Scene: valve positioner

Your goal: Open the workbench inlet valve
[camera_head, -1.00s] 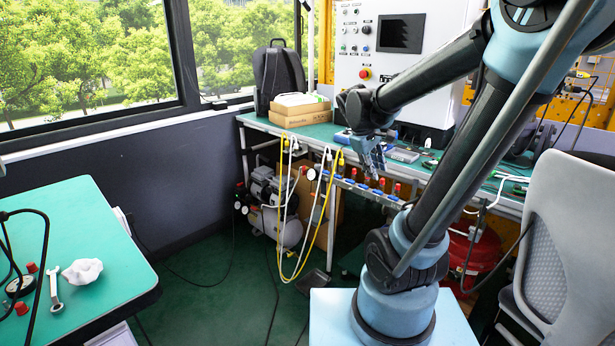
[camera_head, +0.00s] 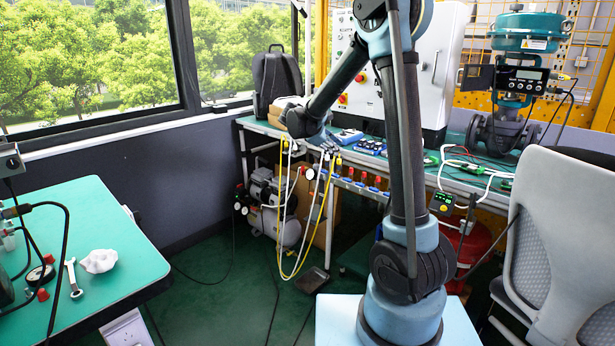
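The green workbench (camera_head: 246,121) stands at the back, with a blue manifold rail (camera_head: 362,187) along its front edge. Several red-capped valves (camera_head: 363,177) stand in a row on the rail, and yellow and white hoses (camera_head: 304,247) hang from its left end. I cannot tell which fitting is the inlet valve or how it is set. My gripper (camera_head: 326,143) is just above the bench's front edge, near the rail's left end and the hose tops. It is small and partly merged with the things behind it, so its opening and any contact are unclear.
A white control cabinet (camera_head: 431,75) and blue parts (camera_head: 347,136) stand behind my arm. A teal valve positioner (camera_head: 526,75) is at the bench's right, with a grey chair (camera_head: 575,235) in front. A green table (camera_head: 90,215) is at left.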

